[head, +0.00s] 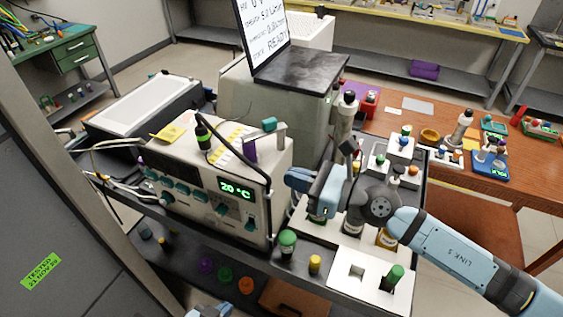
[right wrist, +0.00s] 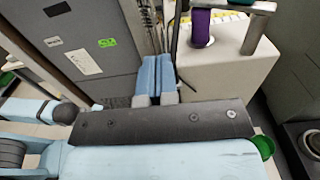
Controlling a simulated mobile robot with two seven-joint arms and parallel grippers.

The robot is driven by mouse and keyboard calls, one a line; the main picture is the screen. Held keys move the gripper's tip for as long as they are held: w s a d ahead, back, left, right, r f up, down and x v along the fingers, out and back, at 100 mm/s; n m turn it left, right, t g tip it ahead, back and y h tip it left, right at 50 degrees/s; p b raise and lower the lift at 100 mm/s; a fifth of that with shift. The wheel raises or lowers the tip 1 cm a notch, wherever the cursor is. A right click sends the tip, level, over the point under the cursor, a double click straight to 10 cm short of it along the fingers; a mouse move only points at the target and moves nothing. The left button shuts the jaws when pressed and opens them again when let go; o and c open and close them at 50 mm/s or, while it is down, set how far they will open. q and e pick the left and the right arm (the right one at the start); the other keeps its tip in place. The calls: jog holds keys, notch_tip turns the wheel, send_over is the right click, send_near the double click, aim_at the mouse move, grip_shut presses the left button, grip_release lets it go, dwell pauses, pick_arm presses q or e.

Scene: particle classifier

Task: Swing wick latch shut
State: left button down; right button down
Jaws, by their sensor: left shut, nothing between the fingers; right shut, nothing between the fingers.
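The wick latch is probably the grey metal bracket (head: 282,131) with a teal knob on top of the cream box (head: 190,185). A purple piece (head: 250,150) hangs beside it. In the right wrist view the bracket (right wrist: 252,32) and purple cylinder (right wrist: 201,28) show at the top, right of the fingers. My right gripper (head: 291,178) is shut and empty by the box's right front corner, below the bracket; its closed blue fingers also show in the right wrist view (right wrist: 155,68). My left gripper (head: 210,311) shows only slightly at the bottom edge, shut, away from the box.
A black cable runs over the box top to its front. A grey cabinet with a dark top (head: 310,72) stands behind. Grey lockers (right wrist: 75,45) show in the right wrist view.

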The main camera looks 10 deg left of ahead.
pick_arm(q)
jog(key=shift+s+a, duration=0.15)
pick_arm(e)
jog(key=shift+s+d+r, duration=0.1)
jog(key=shift+s+d, duration=0.6)
jog(key=shift+s, duration=0.3)
